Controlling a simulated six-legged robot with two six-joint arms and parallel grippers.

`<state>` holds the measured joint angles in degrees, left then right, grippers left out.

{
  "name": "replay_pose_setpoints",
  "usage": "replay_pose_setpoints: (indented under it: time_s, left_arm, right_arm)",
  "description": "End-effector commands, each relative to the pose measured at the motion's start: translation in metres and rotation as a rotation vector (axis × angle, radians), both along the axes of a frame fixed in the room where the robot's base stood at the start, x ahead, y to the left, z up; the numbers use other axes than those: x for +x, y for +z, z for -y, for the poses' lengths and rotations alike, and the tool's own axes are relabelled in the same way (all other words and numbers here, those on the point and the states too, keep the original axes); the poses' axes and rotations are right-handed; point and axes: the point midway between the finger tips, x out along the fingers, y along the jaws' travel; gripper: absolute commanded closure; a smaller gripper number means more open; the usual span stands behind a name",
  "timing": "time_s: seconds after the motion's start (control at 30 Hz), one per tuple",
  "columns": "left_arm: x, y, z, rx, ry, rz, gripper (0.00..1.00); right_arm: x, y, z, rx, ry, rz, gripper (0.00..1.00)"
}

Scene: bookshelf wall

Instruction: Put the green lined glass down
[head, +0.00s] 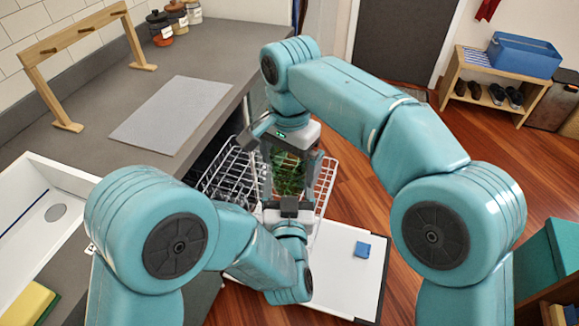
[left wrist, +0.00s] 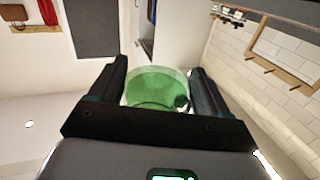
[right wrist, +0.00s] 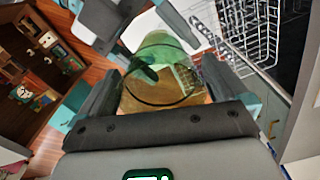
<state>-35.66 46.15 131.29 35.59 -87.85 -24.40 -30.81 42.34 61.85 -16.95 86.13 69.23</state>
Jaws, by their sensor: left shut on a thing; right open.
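The green lined glass (head: 287,175) is see-through green and hangs over the open dishwasher between my two grippers. My left gripper (head: 290,196) comes from the near side and is shut on the glass, which shows between its fingers in the left wrist view (left wrist: 157,88). My right gripper (head: 289,158) points down from above, open, with its fingers on either side of the glass. In the right wrist view the glass (right wrist: 160,75) is between the open fingers; whether they touch it I cannot tell. Part of the glass is hidden by the fingers.
The wire dishwasher rack (head: 228,172) is pulled out below, with the white open door (head: 340,270) carrying a blue block (head: 362,249). A white sink (head: 50,210) lies near left.

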Motion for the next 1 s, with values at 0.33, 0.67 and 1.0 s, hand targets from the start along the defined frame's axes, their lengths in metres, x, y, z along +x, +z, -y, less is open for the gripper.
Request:
replay_pose_setpoints:
  time_s: [0.33, 0.67, 1.0]
  left_arm:
    - [0.000, 0.001, 0.000, -0.001, 0.000, 0.002, 0.57]
    - [0.000, 0.001, 0.000, -0.001, 0.000, 0.002, 0.57]
    - [0.000, 0.000, 0.000, 0.000, 0.000, 0.001, 0.00]
  right_arm:
    - [0.000, -0.020, 0.000, -0.001, 0.000, 0.001, 0.00]
    - [0.000, -0.020, 0.000, -0.001, 0.000, 0.001, 0.55]
    - [0.000, -0.019, 0.000, 0.000, 0.000, 0.001, 0.57]
